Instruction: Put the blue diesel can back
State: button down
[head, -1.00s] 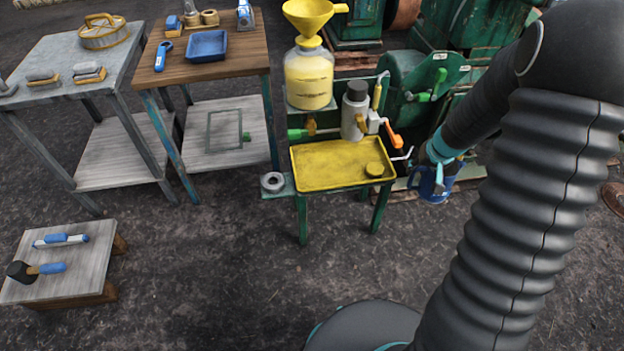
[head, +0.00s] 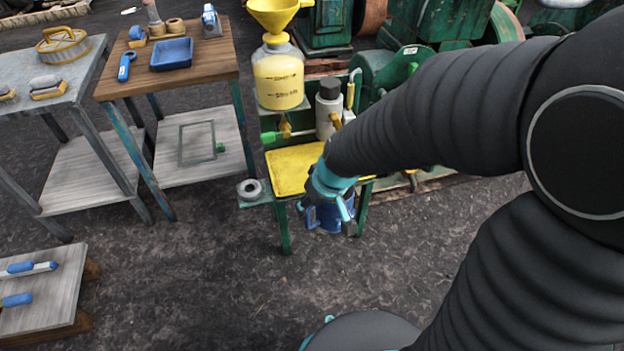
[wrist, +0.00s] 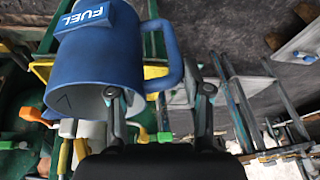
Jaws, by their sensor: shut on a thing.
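The blue can (head: 328,218) hangs in my gripper (head: 337,212) just in front of the yellow tray, partly hidden by the gripper. In the wrist view the can (wrist: 95,60) fills the upper left, with a "FUEL" label on its side. Its handle (wrist: 175,70) lies between the two fingers of my gripper (wrist: 160,97), which is shut on it. A thin green rectangular outline (head: 181,143) is on the lower shelf of the wooden table, left of the tray stand.
The wooden table (head: 200,75) holds a blue tray (head: 172,53). A low bench (head: 50,295) is lower left; floor between is clear.

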jog(key=shift+w+a, duration=0.2)
jog(key=w+a+f+p, duration=0.1)
jog(key=w+a, duration=0.1)
jog(key=w, duration=0.6)
jog(key=w+a+f+p, duration=0.1)
jog(key=w+a+f, duration=0.1)
jog(key=w, duration=0.6)
jog(key=shift+w+a+f, duration=0.2)
jog(key=shift+w+a, duration=0.05)
jog(key=shift+a, duration=0.1)
jog(key=shift+f, duration=0.2)
jog(key=c, duration=0.5)
grip_release()
jog(key=shift+r, duration=0.1)
